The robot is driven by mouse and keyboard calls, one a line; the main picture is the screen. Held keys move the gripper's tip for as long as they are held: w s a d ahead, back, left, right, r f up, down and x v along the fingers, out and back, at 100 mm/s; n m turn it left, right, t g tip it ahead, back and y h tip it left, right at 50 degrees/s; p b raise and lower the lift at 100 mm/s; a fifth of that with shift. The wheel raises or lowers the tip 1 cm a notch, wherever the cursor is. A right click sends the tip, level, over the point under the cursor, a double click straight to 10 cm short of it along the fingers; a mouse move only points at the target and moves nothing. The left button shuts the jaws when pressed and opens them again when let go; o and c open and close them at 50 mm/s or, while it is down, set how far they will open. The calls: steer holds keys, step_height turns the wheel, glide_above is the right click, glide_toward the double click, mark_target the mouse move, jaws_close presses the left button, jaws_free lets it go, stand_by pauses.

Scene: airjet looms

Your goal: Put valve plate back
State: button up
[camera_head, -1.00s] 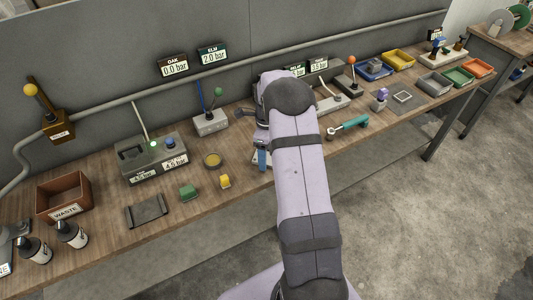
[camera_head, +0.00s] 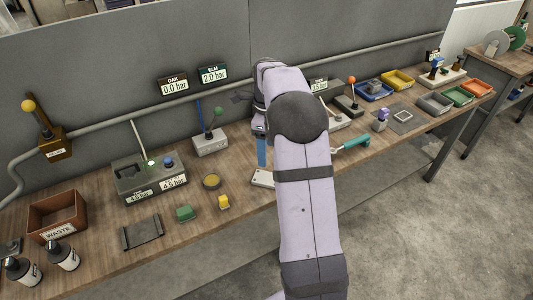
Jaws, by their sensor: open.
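No plate is marked as the valve plate, and I cannot tell which it is. A pale plate (camera_head: 263,179) lies on the bench, partly hidden behind my arm. My gripper (camera_head: 262,163), a narrow blue part pointing down, is just above and behind this plate in the picture. It is open; its finger gap does not show clearly, and I see nothing held. A dark flat plate-like holder (camera_head: 142,233) lies near the front edge at left. A pale square frame (camera_head: 403,115) lies on a grey mat at right.
A green block (camera_head: 185,213), a yellow block (camera_head: 223,202) and a round brass dish (camera_head: 212,181) stand left of my gripper. A grey valve box (camera_head: 150,178) is behind them. A teal-handled tool (camera_head: 352,143) lies right of my arm.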

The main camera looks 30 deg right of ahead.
steer(key=s+a+f+n, duration=0.2)
steer(key=s+a+n, duration=0.7)
steer(key=s+n, duration=0.3)
steer(key=s+a+f+n, duration=0.2)
steer(key=s+a+n, duration=0.7)
steer(key=s+n, duration=0.4)
steer(key=shift+s+n, duration=0.15)
steer(key=shift+n, duration=0.95)
steer(key=shift+r+p, duration=0.85)
steer(key=shift+p, duration=0.05)
